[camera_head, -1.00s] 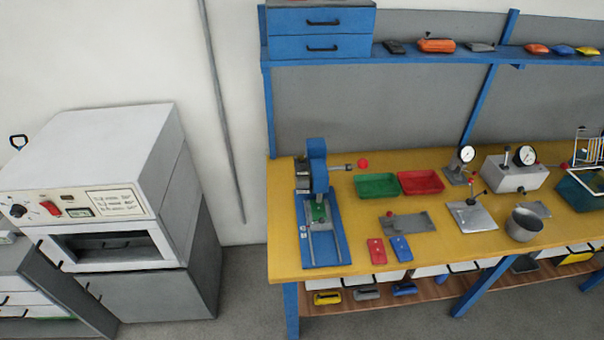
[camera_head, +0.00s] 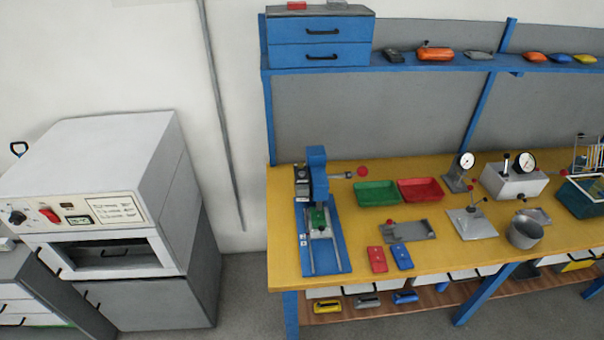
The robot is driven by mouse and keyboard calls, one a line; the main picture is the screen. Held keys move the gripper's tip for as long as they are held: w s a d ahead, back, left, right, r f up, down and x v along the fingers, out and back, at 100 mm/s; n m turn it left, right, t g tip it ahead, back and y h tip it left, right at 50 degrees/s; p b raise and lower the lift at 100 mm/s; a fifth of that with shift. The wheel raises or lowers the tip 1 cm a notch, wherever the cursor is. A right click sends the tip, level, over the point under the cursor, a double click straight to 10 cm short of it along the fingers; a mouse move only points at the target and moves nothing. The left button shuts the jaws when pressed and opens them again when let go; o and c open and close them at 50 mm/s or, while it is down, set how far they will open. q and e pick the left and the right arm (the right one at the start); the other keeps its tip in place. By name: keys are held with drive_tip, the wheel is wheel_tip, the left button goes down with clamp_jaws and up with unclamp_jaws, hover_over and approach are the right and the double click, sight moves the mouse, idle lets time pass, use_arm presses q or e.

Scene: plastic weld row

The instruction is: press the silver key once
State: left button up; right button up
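I cannot make out a silver key for certain in this view. The white oven-like machine (camera_head: 110,165) at the left has a front panel (camera_head: 125,209) with a black knob (camera_head: 17,217), a red switch (camera_head: 49,215), a small dark element (camera_head: 67,206) and a small display (camera_head: 78,219). A blue press (camera_head: 318,175) stands on the yellow bench, with a red-knobbed lever (camera_head: 361,172) and a green piece (camera_head: 319,217) on its base. Neither of my grippers is in view.
The yellow bench (camera_head: 450,250) holds a green tray (camera_head: 377,193), a red tray (camera_head: 421,190), dial gauges (camera_head: 466,160) and a metal pot (camera_head: 525,230). Blue drawers (camera_head: 320,43) sit on the shelf above. Grey floor (camera_head: 245,290) is open between machine and bench.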

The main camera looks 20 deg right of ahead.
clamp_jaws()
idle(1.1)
